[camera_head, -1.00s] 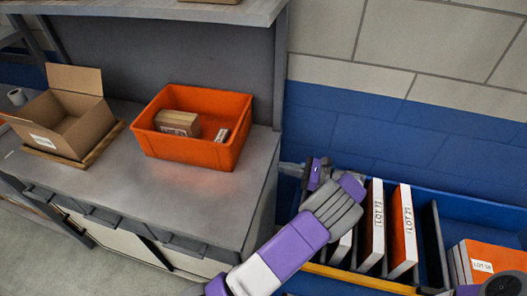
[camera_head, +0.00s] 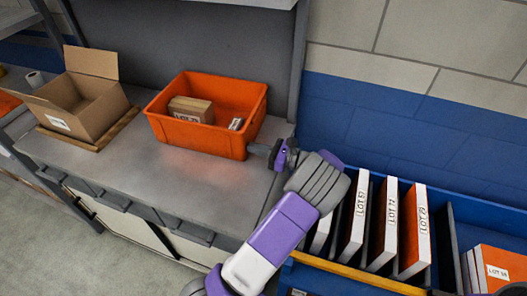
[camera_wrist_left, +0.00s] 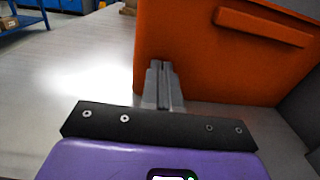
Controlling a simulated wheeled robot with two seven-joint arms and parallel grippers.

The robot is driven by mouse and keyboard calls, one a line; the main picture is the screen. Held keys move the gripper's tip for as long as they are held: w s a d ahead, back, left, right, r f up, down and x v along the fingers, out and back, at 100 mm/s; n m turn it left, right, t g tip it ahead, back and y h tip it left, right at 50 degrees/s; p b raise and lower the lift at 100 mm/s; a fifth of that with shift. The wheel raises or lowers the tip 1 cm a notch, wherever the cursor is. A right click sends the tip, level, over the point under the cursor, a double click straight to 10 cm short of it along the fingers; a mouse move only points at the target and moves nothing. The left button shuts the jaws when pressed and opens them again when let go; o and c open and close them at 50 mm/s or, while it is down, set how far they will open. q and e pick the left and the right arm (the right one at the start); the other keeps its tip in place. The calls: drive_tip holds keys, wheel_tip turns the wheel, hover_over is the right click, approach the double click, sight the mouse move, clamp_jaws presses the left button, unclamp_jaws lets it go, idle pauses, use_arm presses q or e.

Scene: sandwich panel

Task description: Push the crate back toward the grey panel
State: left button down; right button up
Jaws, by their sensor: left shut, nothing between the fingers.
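The orange crate (camera_head: 196,136) stands on the grey workbench with a cardboard box (camera_head: 191,109) and a small white-labelled item (camera_head: 236,124) inside. The grey panel (camera_head: 180,45) rises behind it at the back of the bench. My left gripper (camera_head: 259,149) is shut and empty, at the crate's right end, low near the bench top. In the left wrist view the shut fingers (camera_wrist_left: 159,85) point at the crate's orange wall (camera_wrist_left: 185,45); I cannot tell whether they touch it. My right gripper is not in view.
An open cardboard carton (camera_head: 80,105) sits on a wooden board left of the crate. A blue bin (camera_head: 480,215) with several upright LOT binders stands right of the bench. A grey post (camera_head: 299,60) rises behind the crate's right end. The bench front is clear.

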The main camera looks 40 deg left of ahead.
use_arm(q)
drive_tip(key=shift+a, duration=0.1)
drive_tip(key=shift+s+a+r+p, duration=0.2)
drive_tip(key=shift+a+p, duration=0.35)
drive_tip(key=shift+p, duration=0.2)
drive_tip(key=shift+s+a+f+p, duration=0.1)
drive_tip(key=shift+s+a+p, duration=0.05)
drive_tip(key=shift+a+p, duration=0.3)
drive_tip(key=shift+f, duration=0.1)
drive_tip(key=shift+d, duration=0.25)
drive_tip(key=p+v, duration=0.2)
drive_tip(key=v, duration=1.1)
drive_tip(key=shift+d, duration=0.25)
